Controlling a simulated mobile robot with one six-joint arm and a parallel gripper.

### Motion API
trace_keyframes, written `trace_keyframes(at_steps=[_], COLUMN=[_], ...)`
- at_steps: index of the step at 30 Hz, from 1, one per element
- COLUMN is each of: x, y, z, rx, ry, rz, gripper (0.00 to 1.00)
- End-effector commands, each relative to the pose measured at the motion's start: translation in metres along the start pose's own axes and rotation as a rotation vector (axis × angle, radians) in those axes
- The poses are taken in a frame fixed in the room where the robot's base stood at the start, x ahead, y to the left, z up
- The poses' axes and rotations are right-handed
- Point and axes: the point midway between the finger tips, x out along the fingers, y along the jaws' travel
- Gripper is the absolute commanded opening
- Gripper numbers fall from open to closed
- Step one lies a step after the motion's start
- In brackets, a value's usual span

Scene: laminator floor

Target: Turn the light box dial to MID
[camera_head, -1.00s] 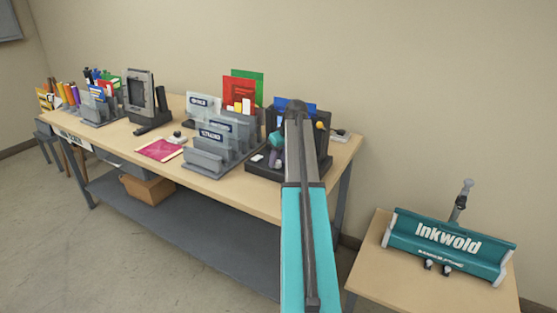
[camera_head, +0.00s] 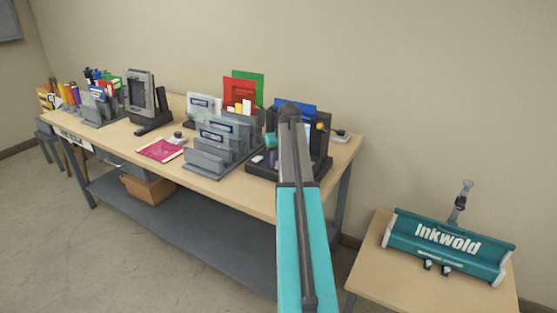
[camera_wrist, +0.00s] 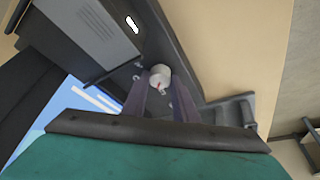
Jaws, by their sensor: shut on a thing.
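The dial is a small pale knob with a red mark (camera_wrist: 160,76), seen in the wrist view on a dark base plate. My gripper (camera_wrist: 160,89) reaches down to it, with its two dark purple fingers on either side, shut on the dial. The mark is small, and I cannot read any position labels around it. In the head view my arm covers the dial and fingertips. The dark unit (camera_head: 258,173) that I take for the light box stands at the table's right end, partly behind my arm.
Grey card holders (camera_head: 207,160) stand left of my arm on the long table. A grey upright device (camera_head: 140,95) is farther left. A magenta sheet (camera_head: 160,150) lies near the front edge. A teal Inkwold machine (camera_head: 447,245) sits on a side table at right.

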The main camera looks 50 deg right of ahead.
Motion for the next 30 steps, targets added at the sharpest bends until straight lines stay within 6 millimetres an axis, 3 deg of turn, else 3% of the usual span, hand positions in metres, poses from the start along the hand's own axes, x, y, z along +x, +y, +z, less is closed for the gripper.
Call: trace_keyframes(at_steps=[18,30], x=[-0.0001,0.0012], y=[-0.0049,-0.0068], z=[-0.0016,-0.0025], rx=[0.457,0.665], ry=[-0.001,-0.002], rz=[0.19,0.275], gripper=[0.04,0.04])
